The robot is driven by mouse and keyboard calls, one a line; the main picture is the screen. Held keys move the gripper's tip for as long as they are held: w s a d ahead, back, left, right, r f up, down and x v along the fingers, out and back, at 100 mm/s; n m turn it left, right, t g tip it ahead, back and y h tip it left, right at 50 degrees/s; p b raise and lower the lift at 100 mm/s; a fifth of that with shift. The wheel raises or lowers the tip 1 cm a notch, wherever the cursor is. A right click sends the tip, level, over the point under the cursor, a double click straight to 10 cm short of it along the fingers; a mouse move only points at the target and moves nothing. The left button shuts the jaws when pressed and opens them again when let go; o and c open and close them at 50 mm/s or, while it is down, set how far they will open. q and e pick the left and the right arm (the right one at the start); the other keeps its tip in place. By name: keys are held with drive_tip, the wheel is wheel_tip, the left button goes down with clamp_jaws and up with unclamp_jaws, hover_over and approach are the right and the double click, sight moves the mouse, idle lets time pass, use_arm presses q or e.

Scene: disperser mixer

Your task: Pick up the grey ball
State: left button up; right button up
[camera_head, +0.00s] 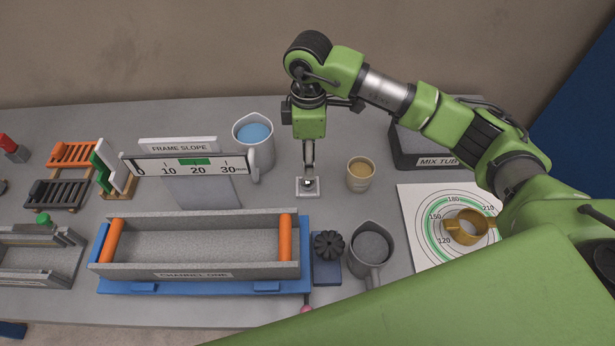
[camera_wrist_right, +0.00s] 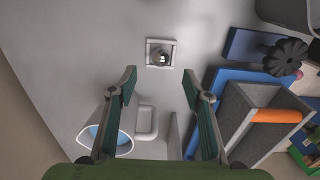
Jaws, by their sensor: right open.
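The grey ball (camera_head: 308,183) is small and shiny and sits on a small white square holder (camera_head: 299,191) on the table. In the right wrist view the ball (camera_wrist_right: 161,57) lies inside the holder's pale rim (camera_wrist_right: 149,46), just beyond the fingertips and roughly centred between them. My right gripper (camera_head: 309,163) points down above the ball in the head view. In the wrist view its two fingers (camera_wrist_right: 158,82) are spread wide with nothing between the tips. My left gripper does not show.
A jug of blue liquid (camera_head: 254,133) and the frame slope gauge (camera_head: 190,166) stand left of the holder. A tan cup (camera_head: 361,174) is close on its right. The channel trough (camera_head: 200,269), a black knob (camera_head: 328,244) and a grey jug (camera_head: 371,249) lie in front.

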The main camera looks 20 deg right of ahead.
sight(308, 183)
wheel_tip(308, 183, down, 3)
drive_tip(key=shift+r, duration=0.2)
drive_tip(key=shift+f+p, duration=0.85)
drive_tip(key=shift+f, duration=0.1)
wheel_tip(308, 183, down, 4)
drive_tip(key=shift+s+a+r+p, duration=0.15)
drive_tip(key=shift+r+p, duration=0.1)
drive_tip(key=shift+p, duration=0.4)
drive_tip(key=shift+f, duration=0.3)
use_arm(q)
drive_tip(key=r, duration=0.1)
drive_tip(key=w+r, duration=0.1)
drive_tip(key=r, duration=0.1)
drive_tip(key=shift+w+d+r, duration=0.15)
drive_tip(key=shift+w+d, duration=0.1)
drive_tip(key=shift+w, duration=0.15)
use_arm(e)
clamp_jaws()
